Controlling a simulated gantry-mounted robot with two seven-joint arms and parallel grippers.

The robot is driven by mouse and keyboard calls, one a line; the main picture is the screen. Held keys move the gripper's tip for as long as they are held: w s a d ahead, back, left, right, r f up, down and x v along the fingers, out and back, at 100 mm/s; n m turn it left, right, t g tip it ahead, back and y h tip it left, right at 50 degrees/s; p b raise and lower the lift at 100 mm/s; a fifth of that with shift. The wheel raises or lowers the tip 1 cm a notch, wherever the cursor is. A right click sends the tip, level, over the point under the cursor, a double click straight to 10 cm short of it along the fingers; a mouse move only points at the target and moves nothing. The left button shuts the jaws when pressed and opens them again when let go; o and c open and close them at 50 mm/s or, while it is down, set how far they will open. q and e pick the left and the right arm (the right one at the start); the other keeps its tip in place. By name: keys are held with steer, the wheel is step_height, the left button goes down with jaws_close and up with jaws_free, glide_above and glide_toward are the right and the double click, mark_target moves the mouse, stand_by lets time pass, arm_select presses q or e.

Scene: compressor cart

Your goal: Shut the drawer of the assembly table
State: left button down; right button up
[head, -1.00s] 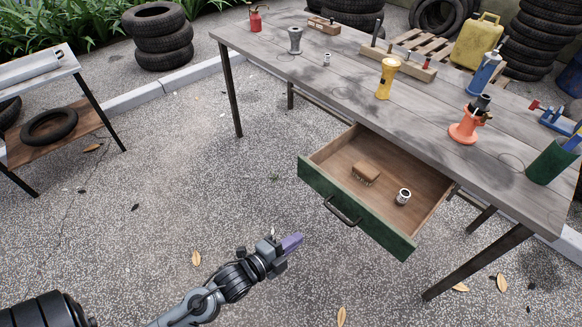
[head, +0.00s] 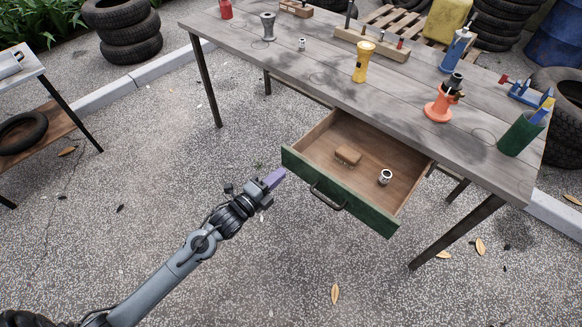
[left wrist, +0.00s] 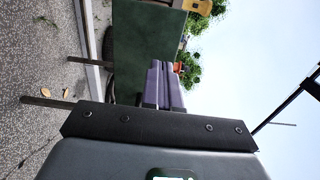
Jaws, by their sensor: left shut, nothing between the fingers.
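The drawer (head: 338,192) of the assembly table (head: 320,78) is pulled open. It has a green front with a dark bar handle (head: 328,198), and a brush (head: 348,155) and a small metal cylinder (head: 385,177) lie inside. My left gripper (head: 276,178) has purple fingers and is shut and empty. In the head view it appears just left of the drawer front's left end, apart from the handle. In the left wrist view the purple fingers (left wrist: 164,85) point at the green drawer front (left wrist: 145,40); contact cannot be told. My right gripper is not in view.
On the tabletop stand a yellow flashlight (head: 363,62), an orange tool (head: 441,103), a blue bottle (head: 456,50) and a green cup (head: 521,134). A shelf table (head: 50,120) stands at the left. The paved ground before the drawer is clear.

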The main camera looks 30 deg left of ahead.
mark_target(298, 158)
arm_select(q)
steer(key=w+b, duration=0.1)
steer(key=w, duration=0.1)
steer(key=w+d, duration=0.1)
steer(key=w, duration=0.1)
steer(key=shift+f+b, duration=0.15)
steer(key=shift+b, duration=0.2)
steer(key=shift+w+b, duration=0.35)
steer(key=shift+w, duration=0.5)
steer(key=shift+w+d, duration=0.1)
steer(key=shift+w, duration=0.05)
